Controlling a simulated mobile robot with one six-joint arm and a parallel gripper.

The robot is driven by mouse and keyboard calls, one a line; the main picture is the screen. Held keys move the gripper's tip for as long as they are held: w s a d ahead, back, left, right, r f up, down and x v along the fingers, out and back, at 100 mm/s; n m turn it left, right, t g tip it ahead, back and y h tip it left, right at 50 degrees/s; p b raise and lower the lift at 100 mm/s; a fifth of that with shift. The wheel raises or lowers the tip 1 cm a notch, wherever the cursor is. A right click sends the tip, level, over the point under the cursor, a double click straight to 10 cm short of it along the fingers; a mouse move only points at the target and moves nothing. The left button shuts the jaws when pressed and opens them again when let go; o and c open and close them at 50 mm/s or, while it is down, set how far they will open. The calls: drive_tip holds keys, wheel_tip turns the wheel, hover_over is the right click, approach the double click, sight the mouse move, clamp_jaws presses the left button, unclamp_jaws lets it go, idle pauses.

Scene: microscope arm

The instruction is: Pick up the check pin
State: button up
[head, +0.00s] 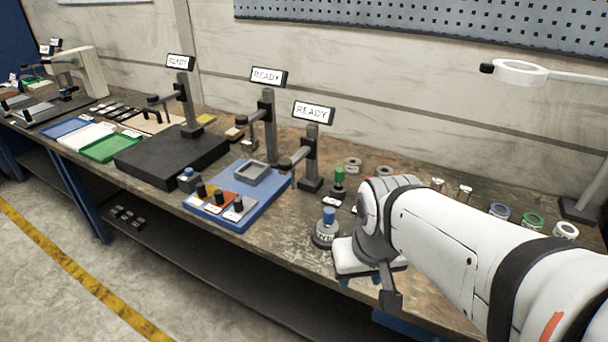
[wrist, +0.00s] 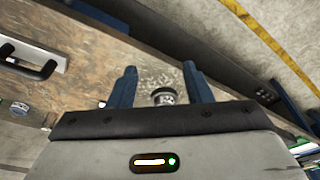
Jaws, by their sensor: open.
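My gripper (head: 362,281) hangs over the front part of the bench, with its blue fingers spread. In the wrist view my gripper (wrist: 160,70) is open, and nothing is held between the fingers. A small round grey-and-white piece (wrist: 163,97) shows between them, partly hidden by the gripper body. I cannot tell which piece is the check pin. A blue-topped pin in a dark round labelled base (head: 325,234) stands just left of my gripper in the head view. A green-topped pin (head: 339,177) stands farther back. The labels are too small to read surely.
A blue tray (head: 240,222) with several black-knobbed pieces lies to the left. Posts with READY signs (head: 313,112) stand behind it. Blue, green and white rings (head: 532,220) lie at the right. A ring lamp (head: 519,72) overhangs the right side. The bench's front edge is close to my gripper.

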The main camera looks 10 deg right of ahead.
drive_tip(key=shift+o, duration=0.7)
drive_tip(key=w+p, duration=0.2)
drive_tip(key=w, duration=0.9)
drive_tip(key=shift+w+d+r+t, duration=0.15)
drive_tip(key=shift+d+r+t, duration=0.15)
drive_tip(key=shift+d+t, duration=0.1)
drive_tip(key=t+p, duration=0.1)
drive_tip(key=p, duration=0.1)
approach(329, 210)
wheel_tip(329, 210, down, 3)
drive_tip(key=shift+m, duration=0.3)
drive_tip(key=shift+w+p+x, duration=0.25)
drive_tip(key=shift+p+x, duration=0.05)
drive_tip(key=shift+x, duration=1.65)
drive_tip(key=shift+w+p+x, duration=0.2)
drive_tip(key=shift+p+x, duration=0.05)
drive_tip(key=shift+x, duration=1.7)
drive_tip(key=shift+r, duration=0.2)
clamp_jaws()
